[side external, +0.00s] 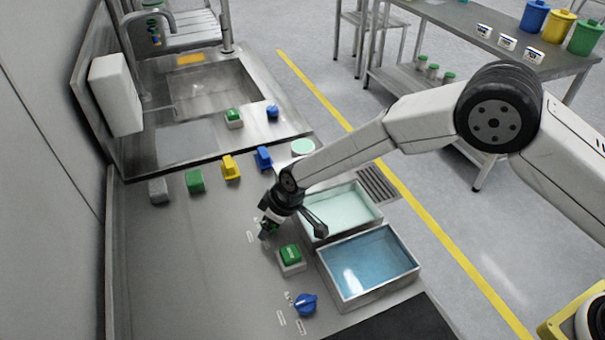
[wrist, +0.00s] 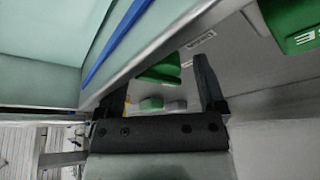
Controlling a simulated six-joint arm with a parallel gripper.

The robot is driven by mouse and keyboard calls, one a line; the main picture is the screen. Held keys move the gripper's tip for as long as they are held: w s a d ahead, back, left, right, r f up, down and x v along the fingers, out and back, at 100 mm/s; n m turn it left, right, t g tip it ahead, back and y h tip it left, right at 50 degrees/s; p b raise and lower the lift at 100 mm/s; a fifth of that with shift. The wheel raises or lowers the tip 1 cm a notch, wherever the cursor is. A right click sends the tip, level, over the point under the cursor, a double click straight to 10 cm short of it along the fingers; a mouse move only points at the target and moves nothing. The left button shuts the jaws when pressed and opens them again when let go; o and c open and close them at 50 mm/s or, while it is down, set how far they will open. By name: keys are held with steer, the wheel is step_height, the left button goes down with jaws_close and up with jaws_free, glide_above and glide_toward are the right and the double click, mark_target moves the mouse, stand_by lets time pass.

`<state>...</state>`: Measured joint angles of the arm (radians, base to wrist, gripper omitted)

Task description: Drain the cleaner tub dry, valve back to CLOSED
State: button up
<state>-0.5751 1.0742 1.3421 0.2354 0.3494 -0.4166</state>
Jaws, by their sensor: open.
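Two steel tubs stand side by side. One tub (side external: 322,240) holds pale green liquid, the other (side external: 345,302) holds blue liquid. I cannot read which is the cleaner tub. My gripper (side external: 267,224) is open, low over the bench beside the pale tub. A green valve knob (side external: 273,229) is partly hidden by it. In the wrist view the green knob (wrist: 163,68) shows between the open fingers (wrist: 158,85); contact cannot be told. A blue valve knob (side external: 306,304) sits before the blue tub. Its pointer setting is unclear.
A green block on a white base (side external: 290,257) stands close beside my gripper. Grey, green, yellow and blue blocks (side external: 230,168) line the bench's back. A sink (side external: 210,92) lies behind, and a drain grate (side external: 378,184) lies beyond the pale tub. The bench's left part is clear.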

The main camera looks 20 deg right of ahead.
jaws_close()
steer(key=shift+n, duration=0.5)
steer(key=shift+w+n+g+y, duration=0.1)
steer(key=shift+n+g+y, duration=0.5)
steer(key=shift+n, duration=1.2)
steer(key=shift+n+g, duration=1)
steer(key=shift+n, duration=1.2)
jaws_free()
